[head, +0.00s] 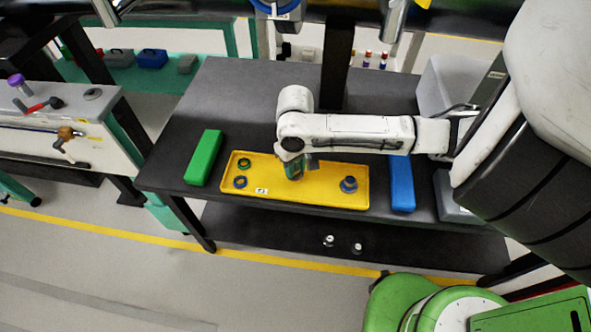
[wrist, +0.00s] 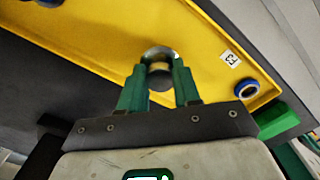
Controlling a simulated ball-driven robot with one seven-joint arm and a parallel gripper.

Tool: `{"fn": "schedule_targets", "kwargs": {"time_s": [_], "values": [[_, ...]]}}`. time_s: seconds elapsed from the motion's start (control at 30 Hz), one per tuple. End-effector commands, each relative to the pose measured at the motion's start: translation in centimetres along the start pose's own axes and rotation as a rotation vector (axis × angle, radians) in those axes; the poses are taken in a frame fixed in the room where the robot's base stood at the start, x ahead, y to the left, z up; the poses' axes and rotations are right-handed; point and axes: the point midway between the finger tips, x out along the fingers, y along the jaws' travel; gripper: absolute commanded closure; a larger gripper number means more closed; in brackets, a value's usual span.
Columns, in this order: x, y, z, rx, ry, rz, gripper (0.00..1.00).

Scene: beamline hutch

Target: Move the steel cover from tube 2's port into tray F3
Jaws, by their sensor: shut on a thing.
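My gripper (wrist: 158,85) has green fingers and is shut on a round steel cover (wrist: 158,54), whose rim shows between the fingertips in the wrist view. Behind it lies the yellow tray (wrist: 205,38), which bears a label reading F3. In the head view my gripper (head: 294,172) points down at the middle of the yellow tray (head: 310,198); the cover is hardly visible there. I cannot tell whether the cover touches the tray floor. Tube 2's port is not identifiable in these views.
The tray holds a green-dark ring (head: 244,163), a blue ring (head: 240,182) and a blue-grey knobbed piece (head: 349,184). A green block (head: 203,157) stands left of it and a blue block (head: 401,183) right. Pipes hang above the dark table (head: 225,95).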

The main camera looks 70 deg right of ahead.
Motion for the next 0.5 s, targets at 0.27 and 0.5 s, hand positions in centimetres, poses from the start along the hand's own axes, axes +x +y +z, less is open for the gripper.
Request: {"fn": "schedule_targets", "kwargs": {"time_s": [0.27,0.5], "values": [[2.2,0.0,0.1,-0.001,0.0,0.0,0.99],[2.5,0.0,0.1,0.0,-0.001,0.0,0.99]]}}
